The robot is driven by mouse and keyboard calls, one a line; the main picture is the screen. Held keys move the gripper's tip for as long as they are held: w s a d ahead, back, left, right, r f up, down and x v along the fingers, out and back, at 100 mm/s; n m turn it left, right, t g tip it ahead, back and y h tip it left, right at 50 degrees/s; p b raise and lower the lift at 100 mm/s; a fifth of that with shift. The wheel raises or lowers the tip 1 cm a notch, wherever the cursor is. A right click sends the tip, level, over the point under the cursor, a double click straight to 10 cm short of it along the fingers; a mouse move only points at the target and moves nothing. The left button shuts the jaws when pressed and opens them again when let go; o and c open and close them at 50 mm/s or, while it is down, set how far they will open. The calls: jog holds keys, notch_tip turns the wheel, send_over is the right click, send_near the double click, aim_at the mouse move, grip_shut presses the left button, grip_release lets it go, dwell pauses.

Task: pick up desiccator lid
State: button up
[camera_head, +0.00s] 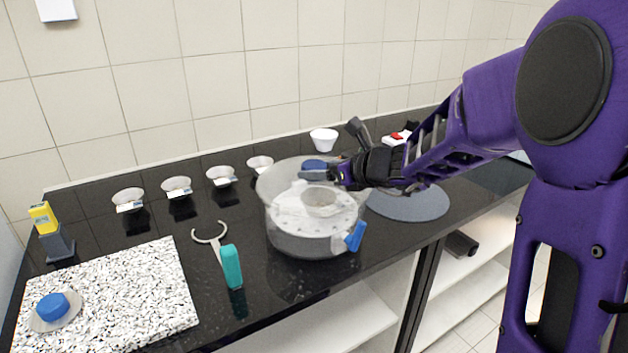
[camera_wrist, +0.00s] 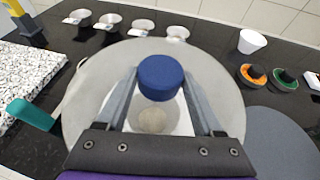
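The desiccator lid (camera_wrist: 95,85) is a pale, see-through round cover with a blue knob (camera_wrist: 160,78) at its middle. It appears to sit on the clear desiccator (camera_head: 300,243), which has a blue stopcock (camera_head: 355,237) at its front right. A whitish bowl shape shows inside. My gripper (camera_wrist: 160,75) is at the knob, one finger on each side of it, very close; whether the fingers press on it is unclear. In the head view my gripper (camera_head: 318,174) comes in from the right, and the knob (camera_head: 314,163) partly shows behind the fingers.
Several small dishes (camera_head: 176,187) stand along the back left. A tool with a teal handle (camera_head: 231,266) lies left of the desiccator. A speckled slab (camera_head: 120,295) is front left. A grey round mat (camera_head: 410,205) lies bare at right. A white cup (camera_head: 323,138) stands behind.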

grip_shut()
jog(key=shift+r, duration=0.15)
